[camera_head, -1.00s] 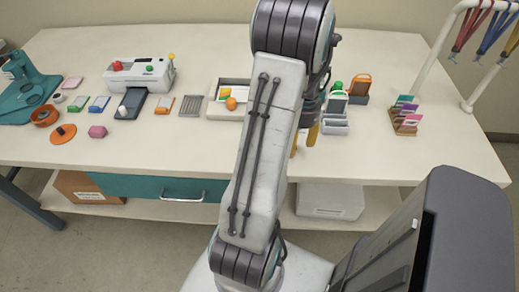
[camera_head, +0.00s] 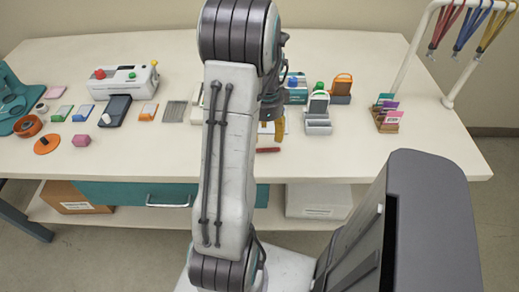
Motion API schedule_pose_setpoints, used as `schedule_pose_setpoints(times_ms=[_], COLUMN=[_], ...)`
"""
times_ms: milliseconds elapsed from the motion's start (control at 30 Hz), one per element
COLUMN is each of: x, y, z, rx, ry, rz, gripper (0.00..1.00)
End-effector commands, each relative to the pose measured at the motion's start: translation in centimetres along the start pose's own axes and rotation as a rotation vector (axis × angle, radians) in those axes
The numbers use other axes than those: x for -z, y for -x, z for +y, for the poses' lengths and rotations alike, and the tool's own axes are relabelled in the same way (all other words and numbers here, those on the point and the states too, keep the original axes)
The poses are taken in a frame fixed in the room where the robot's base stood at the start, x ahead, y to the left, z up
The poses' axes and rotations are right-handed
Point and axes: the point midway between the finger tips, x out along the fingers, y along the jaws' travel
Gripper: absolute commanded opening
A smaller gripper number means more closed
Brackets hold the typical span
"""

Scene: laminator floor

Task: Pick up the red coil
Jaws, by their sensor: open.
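A small, thin red piece (camera_head: 268,150) lies near the table's front edge, just right of my arm; it looks like the red coil, but it is too small to make out any windings. My gripper (camera_head: 274,132) hangs above the table behind my forearm, its yellow-orange fingers pointing down just beyond the red piece. The gripper is open, though the forearm hides part of it. I see nothing held in it, and I cannot tell its height above the table.
A green-knobbed device (camera_head: 318,105), a card holder (camera_head: 388,115) and a lanyard rack (camera_head: 412,50) stand at the right. A dark grey bin-like body (camera_head: 425,215) fills the lower right.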

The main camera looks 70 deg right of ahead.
Motion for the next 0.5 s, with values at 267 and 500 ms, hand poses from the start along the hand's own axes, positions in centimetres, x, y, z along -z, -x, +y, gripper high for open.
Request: schedule_pose_setpoints(times_ms=[267,500], x=[0.0,0.2], y=[-1.8,-3.9], z=[0.1,0.1], rx=[-0.003,-0.005], ry=[-0.038,-0.036], rz=[-0.001,-0.001], gripper=[0.54,0.54])
